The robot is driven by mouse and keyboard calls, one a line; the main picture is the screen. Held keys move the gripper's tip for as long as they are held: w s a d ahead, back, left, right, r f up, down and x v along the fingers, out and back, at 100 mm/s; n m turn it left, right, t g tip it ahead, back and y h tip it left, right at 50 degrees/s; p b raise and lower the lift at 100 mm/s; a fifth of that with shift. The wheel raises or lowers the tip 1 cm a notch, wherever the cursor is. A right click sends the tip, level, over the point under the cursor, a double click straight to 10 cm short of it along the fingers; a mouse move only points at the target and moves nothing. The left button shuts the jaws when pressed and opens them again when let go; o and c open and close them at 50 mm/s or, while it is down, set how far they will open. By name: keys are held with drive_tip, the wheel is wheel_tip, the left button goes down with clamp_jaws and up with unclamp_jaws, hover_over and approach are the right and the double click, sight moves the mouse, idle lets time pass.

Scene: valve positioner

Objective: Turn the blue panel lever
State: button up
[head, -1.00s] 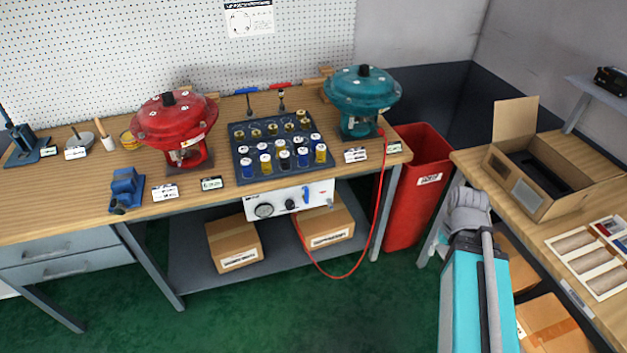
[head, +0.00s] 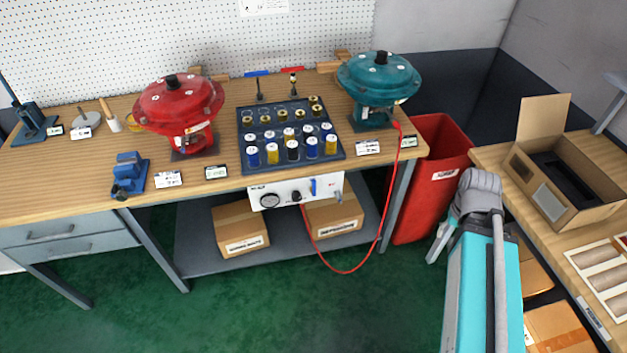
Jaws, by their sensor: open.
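The blue lever (head: 313,187) is small and stands upright on the white front panel (head: 268,188) below the front edge of the workbench. It sits right of a round gauge (head: 270,201) and a black knob (head: 296,196). No arm or gripper touches it. My teal arm with its grey joint fills the lower right foreground, well right of the panel. My gripper is not visible.
A red hose (head: 381,220) hangs in a loop from the teal actuator (head: 378,85) to the panel. A red bin (head: 430,190) stands right of the bench. A blue bottle tray (head: 242,145) sits above the panel. Green floor (head: 300,310) in front is clear.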

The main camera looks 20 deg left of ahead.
drive_tip(key=w+a+n+t, duration=0.1)
drive_tip(key=w+a, duration=0.4)
drive_tip(key=a, duration=0.1)
drive_tip(key=n+t+y+b, duration=0.2)
drive_tip(key=n+t, duration=0.1)
drive_tip(key=n, duration=0.2)
approach(314, 181)
drive_tip(key=v, duration=0.3)
drive_tip(key=shift+d+r, duration=0.1)
drive_tip(key=shift+d, duration=0.15)
drive_tip(key=shift+w, duration=0.1)
drive_tip(key=b+x, duration=0.6)
drive_tip(key=x, duration=0.1)
drive_tip(key=b+x, duration=0.6)
drive_tip(key=shift+a+f, duration=0.3)
drive_tip(key=shift+f, duration=0.1)
